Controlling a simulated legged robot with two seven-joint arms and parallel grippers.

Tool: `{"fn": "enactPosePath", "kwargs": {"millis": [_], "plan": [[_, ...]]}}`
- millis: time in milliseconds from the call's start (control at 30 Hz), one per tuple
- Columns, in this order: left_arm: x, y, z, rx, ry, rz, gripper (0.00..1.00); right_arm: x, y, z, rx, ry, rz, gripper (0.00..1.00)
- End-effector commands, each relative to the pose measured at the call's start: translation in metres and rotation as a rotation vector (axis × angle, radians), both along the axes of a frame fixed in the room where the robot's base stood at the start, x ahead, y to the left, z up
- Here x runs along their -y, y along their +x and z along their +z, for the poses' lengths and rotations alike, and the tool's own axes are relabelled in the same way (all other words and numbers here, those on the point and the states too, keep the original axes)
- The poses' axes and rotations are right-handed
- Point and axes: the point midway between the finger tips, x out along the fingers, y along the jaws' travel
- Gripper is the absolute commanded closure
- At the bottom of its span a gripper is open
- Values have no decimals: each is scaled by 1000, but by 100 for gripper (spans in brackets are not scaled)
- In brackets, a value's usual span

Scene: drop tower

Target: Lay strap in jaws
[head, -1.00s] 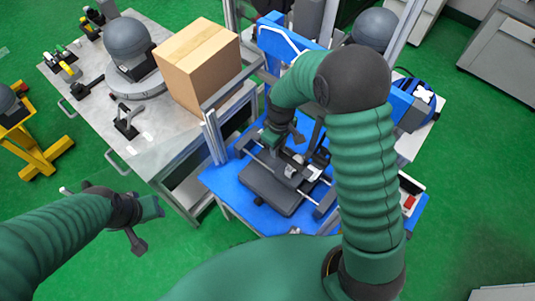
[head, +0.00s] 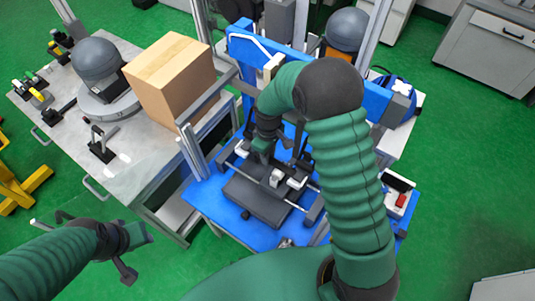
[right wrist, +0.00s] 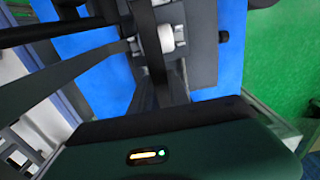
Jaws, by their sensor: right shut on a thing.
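My right gripper (head: 264,148) is low over the dark grey jaw fixture (head: 258,202) on the blue table. It is shut on a dark strap, which shows as a flat grey band (right wrist: 62,68) running in from the left in the right wrist view. There the fingers (right wrist: 165,82) hang beside a white roller-like part (right wrist: 166,38) of the fixture. My arm and gripper hide part of the jaws, so I cannot tell whether the strap lies between them. My left gripper (head: 133,252) is open and empty over the green floor, left of the blue table.
A steel table (head: 130,178) at left carries a cardboard box (head: 172,85) and a grey dome (head: 96,60). Upright metal posts (head: 192,150) and a blue frame (head: 243,50) stand around the fixture. A red and white item (head: 401,199) lies at the right edge.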

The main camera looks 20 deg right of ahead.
Motion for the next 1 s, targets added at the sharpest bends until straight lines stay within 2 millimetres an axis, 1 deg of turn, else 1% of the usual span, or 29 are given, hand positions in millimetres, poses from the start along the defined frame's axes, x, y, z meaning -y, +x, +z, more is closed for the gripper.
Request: {"fn": "enactPosePath", "kwargs": {"millis": [100,133,300,567,667,767,900,1000], "plan": [[0,0,0,0,0,0,64,-2,0,0,0,-1,0,100],[0,0,0,0,0,0,64,-2,0,0,0,-1,0,76],[0,0,0,0,0,1,64,0,0,0,-1,1,0,53],[0,0,0,0,0,1,64,0,0,0,-1,1,0,53],[0,0,1,0,0,1,64,0,0,6,1,1,0,53],[0,0,2,0,0,0,64,0,1,23,3,1,0,53],[0,0,4,0,0,1,64,0,1,53,3,-1,0,53],[0,0,5,0,0,1,64,0,1,67,1,-1,0,53]]}}
